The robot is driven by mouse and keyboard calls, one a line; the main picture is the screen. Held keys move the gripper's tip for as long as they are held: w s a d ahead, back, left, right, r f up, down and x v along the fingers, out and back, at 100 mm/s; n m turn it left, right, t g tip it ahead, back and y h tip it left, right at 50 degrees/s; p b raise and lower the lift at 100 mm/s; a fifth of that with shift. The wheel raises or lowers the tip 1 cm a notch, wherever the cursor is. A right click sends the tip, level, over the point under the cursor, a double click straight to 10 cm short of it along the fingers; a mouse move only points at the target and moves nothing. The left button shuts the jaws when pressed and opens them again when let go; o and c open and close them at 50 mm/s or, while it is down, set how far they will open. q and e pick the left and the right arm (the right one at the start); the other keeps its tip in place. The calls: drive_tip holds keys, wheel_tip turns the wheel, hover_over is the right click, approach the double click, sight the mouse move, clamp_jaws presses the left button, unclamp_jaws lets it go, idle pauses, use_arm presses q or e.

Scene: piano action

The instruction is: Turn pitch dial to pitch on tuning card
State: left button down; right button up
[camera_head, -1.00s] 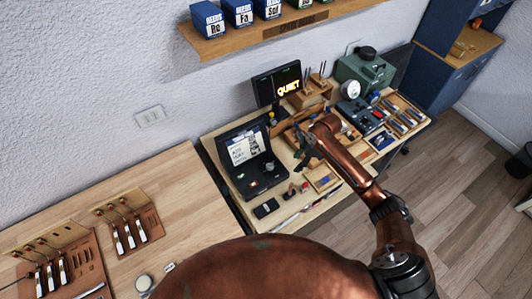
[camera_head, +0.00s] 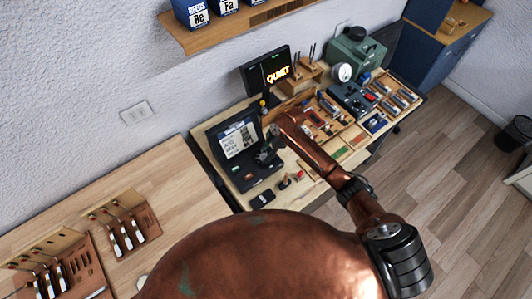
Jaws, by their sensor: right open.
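A black open case (camera_head: 241,182) stands on the work table, with a white tuning card (camera_head: 238,141) in its raised lid. The print on the card is too small to read. My right gripper (camera_head: 265,157) is open and hovers over the right part of the case's base, close below the card. It hides that part of the base, so I cannot make out the pitch dial or tell whether the fingers touch it. My left gripper is out of view.
A black screen reading "QUIET" (camera_head: 267,75) stands behind the case. A small black box (camera_head: 263,198) lies in front of it. Trays of small parts (camera_head: 318,118) and a green machine (camera_head: 356,52) are to the right. A shelf (camera_head: 222,32) hangs above.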

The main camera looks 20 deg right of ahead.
drive_tip(key=shift+f, duration=0.1)
drive_tip(key=c, duration=0.8)
clamp_jaws()
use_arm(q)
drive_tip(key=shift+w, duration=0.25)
